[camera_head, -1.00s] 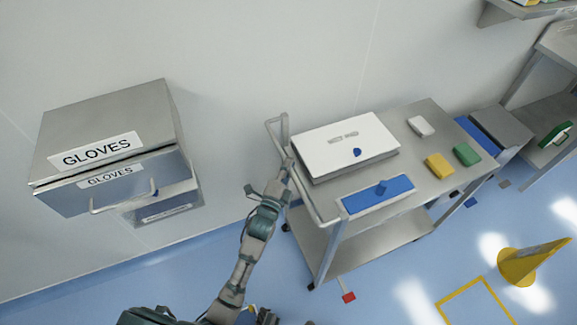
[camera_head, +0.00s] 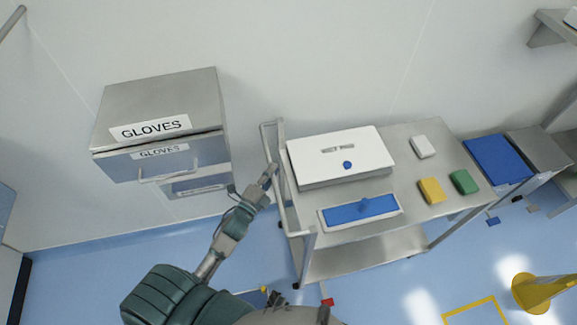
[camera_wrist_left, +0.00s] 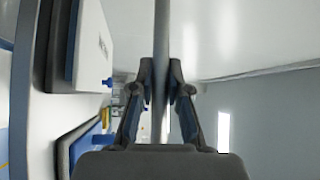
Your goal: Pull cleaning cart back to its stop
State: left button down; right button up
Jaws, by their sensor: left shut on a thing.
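The cleaning cart (camera_head: 410,150) is a grey metal trolley with two shelves, standing along the wall. Its upright push handle (camera_head: 266,140) is at its left end. My left gripper (camera_head: 268,174) is at this handle and shut on it. In the left wrist view, the handle bar (camera_wrist_left: 161,50) runs between the fingers of my left gripper (camera_wrist_left: 161,88). A white box (camera_head: 338,152), a blue tray (camera_head: 360,209), a white block (camera_head: 422,147), a yellow sponge (camera_head: 431,190) and a green sponge (camera_head: 464,182) are on the cart's top. Dark parts at the bottom edge may be my right gripper; its state is unclear.
A metal glove dispenser (camera_head: 165,100) is on the wall left of the cart, close to the handle. A blue bin (camera_head: 495,158) and metal shelving are at the right. A yellow cone (camera_head: 540,290) and yellow floor marking (camera_head: 474,308) are at the lower right. A red piece (camera_head: 327,302) is near the cart's front leg.

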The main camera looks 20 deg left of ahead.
pick_arm(q)
jog(key=shift+s+a+f, duration=0.35)
jog(key=shift+s+a, duration=0.35)
jog(key=shift+a, duration=0.15)
jog(key=c, duration=1.3)
grip_release()
jog(key=shift+o, duration=0.8)
jog(key=shift+s+a, duration=0.1)
jog(key=shift+a+r, duration=0.15)
jog(key=s+a+f, duration=0.1)
jog(key=s, duration=1.1)
jog(key=shift+a+f, duration=0.2)
jog(key=shift+f, duration=0.15)
